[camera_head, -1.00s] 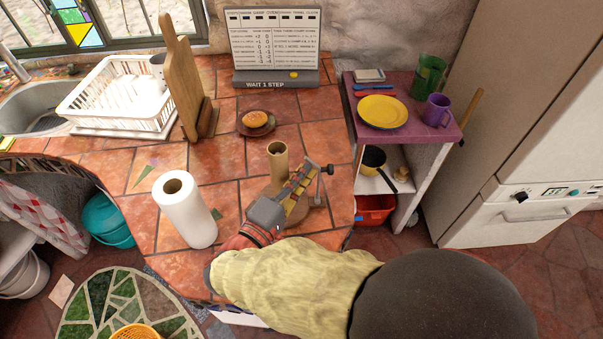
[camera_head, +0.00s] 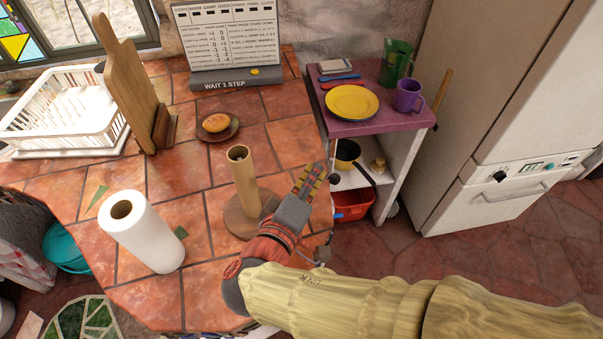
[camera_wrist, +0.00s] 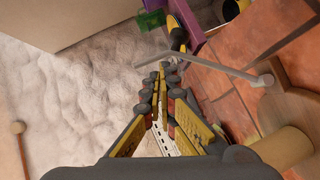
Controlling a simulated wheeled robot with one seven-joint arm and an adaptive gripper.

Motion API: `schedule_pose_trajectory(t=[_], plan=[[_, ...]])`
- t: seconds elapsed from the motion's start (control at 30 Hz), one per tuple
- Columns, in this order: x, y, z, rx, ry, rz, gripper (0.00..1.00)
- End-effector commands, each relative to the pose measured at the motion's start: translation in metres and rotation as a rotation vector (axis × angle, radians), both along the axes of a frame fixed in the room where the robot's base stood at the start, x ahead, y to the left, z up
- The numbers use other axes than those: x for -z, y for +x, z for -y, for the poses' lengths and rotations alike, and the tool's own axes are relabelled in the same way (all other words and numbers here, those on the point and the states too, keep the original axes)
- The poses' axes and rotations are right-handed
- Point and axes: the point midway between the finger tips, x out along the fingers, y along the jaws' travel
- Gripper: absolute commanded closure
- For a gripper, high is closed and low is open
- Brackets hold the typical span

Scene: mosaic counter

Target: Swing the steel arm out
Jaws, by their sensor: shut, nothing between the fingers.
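The steel arm (camera_wrist: 215,67) shows in the wrist view as a thin grey bent rod. It runs from a grey joint by the round wooden base (camera_wrist: 290,105) across the space just past my fingertips. Contact with my fingers cannot be told. In the head view the base (camera_head: 238,222) stands on the counter with an upright wooden post (camera_head: 243,178). My gripper (camera_head: 318,170) is shut and empty, to the right of the post, near the counter's right edge. It also shows in the wrist view (camera_wrist: 168,72). My gripper and forearm hide most of the steel arm in the head view.
A white paper roll (camera_head: 143,232) stands left of the base. A bun (camera_head: 215,122) lies on a brown plate behind it. A purple-topped shelf (camera_head: 385,120) with a yellow plate (camera_head: 352,102) stands right of the counter. A dish rack (camera_head: 65,115) is at the left.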

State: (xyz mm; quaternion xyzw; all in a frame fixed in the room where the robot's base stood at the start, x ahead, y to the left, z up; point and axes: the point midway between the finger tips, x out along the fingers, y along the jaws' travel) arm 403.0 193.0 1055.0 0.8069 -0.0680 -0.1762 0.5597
Motion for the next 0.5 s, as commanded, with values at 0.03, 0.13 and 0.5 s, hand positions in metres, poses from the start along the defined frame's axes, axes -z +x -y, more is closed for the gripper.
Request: schedule_pose_trajectory(t=[0.03, 0.13, 0.5], plan=[[0.004, 0.001, 0.004, 0.001, 0.001, 0.0, 1.0], [0.005, 0.002, 0.008, 0.001, 0.001, 0.001, 1.0], [0.007, 0.004, 0.015, 0.001, -0.002, 0.0, 1.0]])
